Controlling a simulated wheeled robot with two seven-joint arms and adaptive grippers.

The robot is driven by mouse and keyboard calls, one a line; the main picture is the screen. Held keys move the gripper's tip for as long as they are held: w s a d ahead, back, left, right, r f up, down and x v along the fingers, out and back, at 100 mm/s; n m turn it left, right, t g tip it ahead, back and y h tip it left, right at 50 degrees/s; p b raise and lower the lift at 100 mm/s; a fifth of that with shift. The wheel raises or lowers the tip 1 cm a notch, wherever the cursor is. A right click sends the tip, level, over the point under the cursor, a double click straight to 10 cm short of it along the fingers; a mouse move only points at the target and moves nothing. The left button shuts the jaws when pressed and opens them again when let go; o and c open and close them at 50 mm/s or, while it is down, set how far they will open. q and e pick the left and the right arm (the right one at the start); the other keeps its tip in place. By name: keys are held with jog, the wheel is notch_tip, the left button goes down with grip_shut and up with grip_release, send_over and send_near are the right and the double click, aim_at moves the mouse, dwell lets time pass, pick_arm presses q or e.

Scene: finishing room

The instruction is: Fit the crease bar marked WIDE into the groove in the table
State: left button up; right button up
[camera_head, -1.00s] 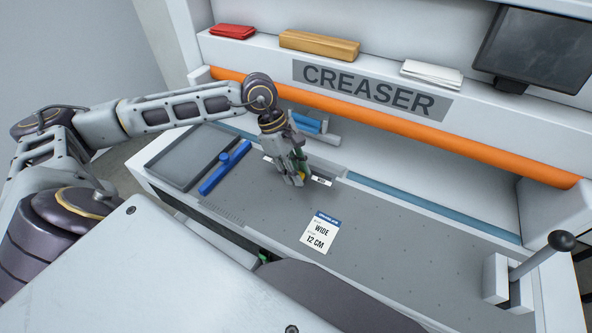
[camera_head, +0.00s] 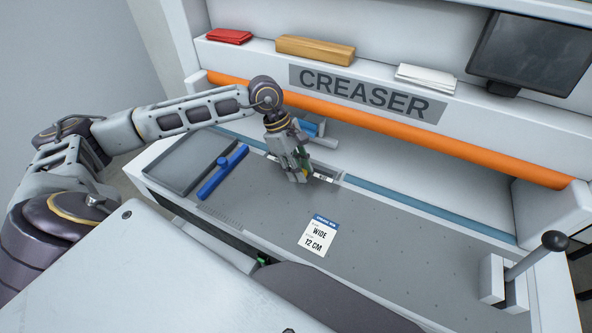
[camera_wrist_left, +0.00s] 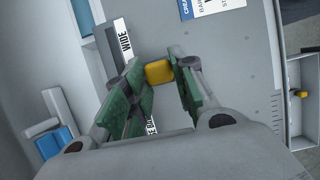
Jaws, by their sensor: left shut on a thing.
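The crease bar, with a white WIDE label (camera_wrist_left: 125,38), shows in the left wrist view beside and partly behind one finger. A yellow block (camera_wrist_left: 158,72), apparently its grip, sits between the green finger pads. My left gripper (camera_head: 300,179) is shut on this, low over the back of the table (camera_head: 400,240). In the head view, one white end of the bar (camera_head: 323,178) shows right of the fingers; the rest is hidden. The groove is not clearly seen, and I cannot tell whether the bar is in it. My right gripper is not in view.
A blue-handled tool (camera_head: 222,172) lies beside a grey tray (camera_head: 185,160) on the left. A card reading WIDE 12 CM (camera_head: 318,236) lies on the table. An orange bar (camera_head: 420,142) spans the back. A lever (camera_head: 535,255) stands at right.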

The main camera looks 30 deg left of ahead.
pick_arm(q)
jog(key=shift+w+f, duration=0.2)
jog(key=shift+w, duration=0.85)
jog(key=shift+w+f, duration=0.1)
jog(key=shift+w, duration=0.4)
jog(key=shift+w+a+f+p, duration=0.1)
jog(key=shift+w+f+p, duration=0.05)
jog(key=shift+w, duration=0.35)
jog(key=shift+w+f+p, duration=0.1)
jog(key=shift+w+p, duration=0.05)
jog(key=shift+w, duration=0.3)
jog(key=shift+w+f, duration=0.2)
jog(key=shift+w, duration=0.5)
jog(key=shift+w+f, duration=0.15)
jog(key=shift+f+b, duration=0.5)
jog(key=shift+a+f+b, duration=0.1)
jog(key=shift+f+b, duration=0.2)
jog(key=shift+f, duration=0.3)
jog(key=shift+b, duration=0.3)
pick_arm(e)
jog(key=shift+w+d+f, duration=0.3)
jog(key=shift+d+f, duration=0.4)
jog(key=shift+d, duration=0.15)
